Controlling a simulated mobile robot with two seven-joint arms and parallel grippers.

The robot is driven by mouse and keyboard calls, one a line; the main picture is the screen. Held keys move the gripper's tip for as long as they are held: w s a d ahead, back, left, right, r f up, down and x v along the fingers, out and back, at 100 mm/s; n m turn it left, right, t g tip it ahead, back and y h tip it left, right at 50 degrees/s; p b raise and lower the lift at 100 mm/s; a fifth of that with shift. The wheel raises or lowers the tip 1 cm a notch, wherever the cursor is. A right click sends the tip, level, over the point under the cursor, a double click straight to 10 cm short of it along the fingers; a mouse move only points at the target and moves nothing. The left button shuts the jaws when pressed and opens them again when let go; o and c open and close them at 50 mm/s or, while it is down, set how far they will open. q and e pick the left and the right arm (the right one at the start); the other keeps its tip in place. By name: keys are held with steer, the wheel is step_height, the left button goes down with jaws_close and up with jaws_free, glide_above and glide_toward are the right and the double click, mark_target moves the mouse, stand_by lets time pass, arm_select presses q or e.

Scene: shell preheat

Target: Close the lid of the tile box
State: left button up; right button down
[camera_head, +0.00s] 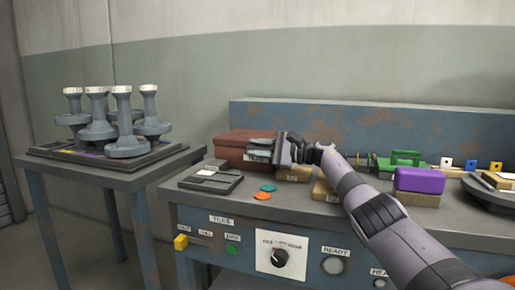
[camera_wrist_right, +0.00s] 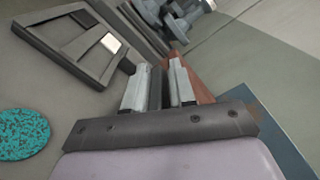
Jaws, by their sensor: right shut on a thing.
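The tile box (camera_head: 232,151) is reddish brown and stands at the back left of the workbench. Its lid (camera_head: 240,134) looks down flat on top, though my right gripper hides the box's right end. My right gripper (camera_head: 259,150) is at that end, its fingers pointing left across the box front. In the right wrist view my right gripper (camera_wrist_right: 159,88) has its fingers nearly together, with a narrow dark strip between them. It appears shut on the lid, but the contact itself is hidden. Reddish brown of the tile box (camera_wrist_right: 196,74) shows beside the fingers. My left gripper is not in view.
A dark tray (camera_head: 222,186) lies in front of the box, with teal (camera_head: 268,188) and orange (camera_head: 262,196) discs beside it. A purple block (camera_head: 420,180) stands at right. A side table (camera_head: 120,180) holds several grey stands.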

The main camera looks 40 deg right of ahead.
steer(key=c, duration=1.1)
jaws_free()
steer(key=shift+d+f+h, duration=0.2)
steer(key=shift+f+h, duration=0.1)
steer(key=shift+f, duration=0.35)
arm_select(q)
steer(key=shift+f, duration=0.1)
arm_select(e)
step_height(320, 180, up, 10)
steer(key=p, duration=0.3)
steer(key=shift+f, duration=0.1)
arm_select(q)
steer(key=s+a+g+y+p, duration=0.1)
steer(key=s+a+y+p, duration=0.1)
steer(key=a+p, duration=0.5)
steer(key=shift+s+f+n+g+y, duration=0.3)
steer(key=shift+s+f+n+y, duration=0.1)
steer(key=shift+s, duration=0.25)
arm_select(e)
step_height(320, 180, up, 11)
steer(key=shift+a+f, duration=0.1)
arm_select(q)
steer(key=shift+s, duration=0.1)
